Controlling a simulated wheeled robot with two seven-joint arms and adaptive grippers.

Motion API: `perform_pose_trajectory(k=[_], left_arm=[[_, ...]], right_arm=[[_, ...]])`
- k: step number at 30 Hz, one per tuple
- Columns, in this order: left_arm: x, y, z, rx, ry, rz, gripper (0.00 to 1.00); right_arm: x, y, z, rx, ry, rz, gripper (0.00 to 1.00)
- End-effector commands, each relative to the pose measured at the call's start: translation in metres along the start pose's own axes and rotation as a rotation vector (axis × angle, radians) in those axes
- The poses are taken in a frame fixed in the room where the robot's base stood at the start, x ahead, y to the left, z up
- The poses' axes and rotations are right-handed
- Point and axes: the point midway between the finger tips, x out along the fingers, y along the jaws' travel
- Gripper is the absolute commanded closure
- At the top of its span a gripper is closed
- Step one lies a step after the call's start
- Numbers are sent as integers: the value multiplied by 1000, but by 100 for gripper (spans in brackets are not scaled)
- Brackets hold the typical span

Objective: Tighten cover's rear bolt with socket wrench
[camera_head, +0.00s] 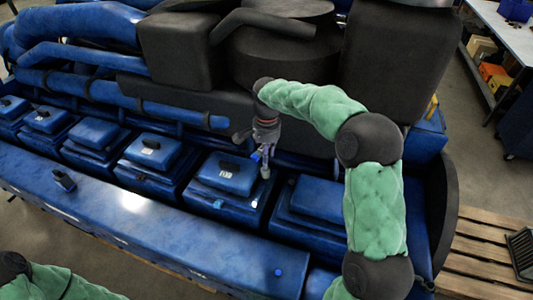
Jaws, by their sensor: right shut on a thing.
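My right arm reaches over the blue diesel engine from the right. The gripper is shut on the socket wrench, of which only a small greyish part (265,172) shows below the fingers. The rear bolt is too small or hidden to make out, so I cannot tell whether the wrench sits on it. My left arm shows only at the lower left corner; its gripper is out of view.
A row of similar blue covers (151,151) runs to the left, and another cover (318,197) lies to the right. Black housings (290,55) and blue pipes (88,58) rise behind. A blue ledge (150,227) runs along the front. A pallet (480,250) lies at right.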

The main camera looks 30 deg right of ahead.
Motion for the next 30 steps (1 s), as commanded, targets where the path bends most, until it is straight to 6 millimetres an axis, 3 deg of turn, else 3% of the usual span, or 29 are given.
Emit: perform_pose_trajectory(k=[24,30], left_arm=[[20,-7,-1,0,0,0,45],[22,-8,-1,0,0,0,45]], right_arm=[[1,1,3,925,10,-7,100],[1,1,4,1079,12,-6,100]])
